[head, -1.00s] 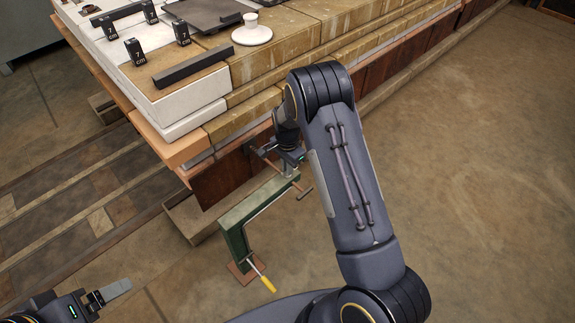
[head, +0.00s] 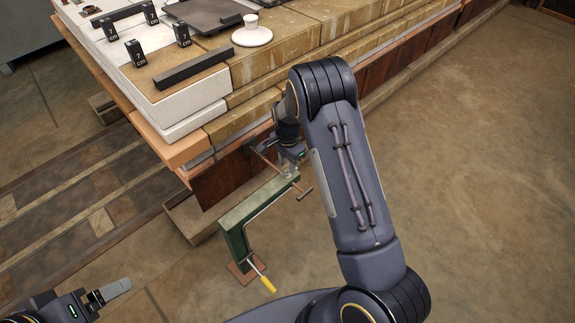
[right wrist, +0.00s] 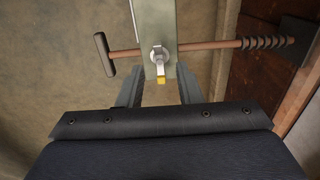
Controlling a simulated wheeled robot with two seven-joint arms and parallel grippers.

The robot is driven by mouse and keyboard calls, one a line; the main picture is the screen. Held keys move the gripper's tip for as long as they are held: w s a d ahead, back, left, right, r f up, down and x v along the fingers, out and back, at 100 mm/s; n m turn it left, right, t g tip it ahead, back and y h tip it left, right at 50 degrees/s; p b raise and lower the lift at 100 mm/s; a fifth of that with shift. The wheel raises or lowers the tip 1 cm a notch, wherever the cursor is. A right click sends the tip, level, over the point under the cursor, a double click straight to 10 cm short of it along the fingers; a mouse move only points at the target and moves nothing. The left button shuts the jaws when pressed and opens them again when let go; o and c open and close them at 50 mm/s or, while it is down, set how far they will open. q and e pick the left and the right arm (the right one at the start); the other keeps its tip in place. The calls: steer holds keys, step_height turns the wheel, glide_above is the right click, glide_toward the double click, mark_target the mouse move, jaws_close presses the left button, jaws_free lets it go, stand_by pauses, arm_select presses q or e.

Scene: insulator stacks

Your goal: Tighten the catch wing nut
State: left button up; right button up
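The catch wing nut (right wrist: 160,57) is a small silver piece with a yellow tip, on the face of a green metal post (right wrist: 157,20) in the right wrist view. My right gripper (right wrist: 161,75) is open, with one finger on each side of the post near the nut. I cannot tell whether the fingers touch anything. In the head view my right gripper (head: 291,155) is at the far end of the green frame (head: 243,208), and the nut is too small to make out. My left gripper (head: 108,293) is at the lower left, away from the frame; its finger gap does not show clearly.
A copper-coloured rod (right wrist: 210,46) with a T-handle and a spring crosses the post. A yellow-handled tool (head: 265,280) hangs at the frame's near end. The stone-block bench (head: 280,60) stands close behind; open floor lies to the right.

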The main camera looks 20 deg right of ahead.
step_height(320, 180, up, 5)
steer(key=shift+r+p, duration=0.15)
steer(key=shift+p, duration=0.4)
steer(key=shift+r, duration=0.2)
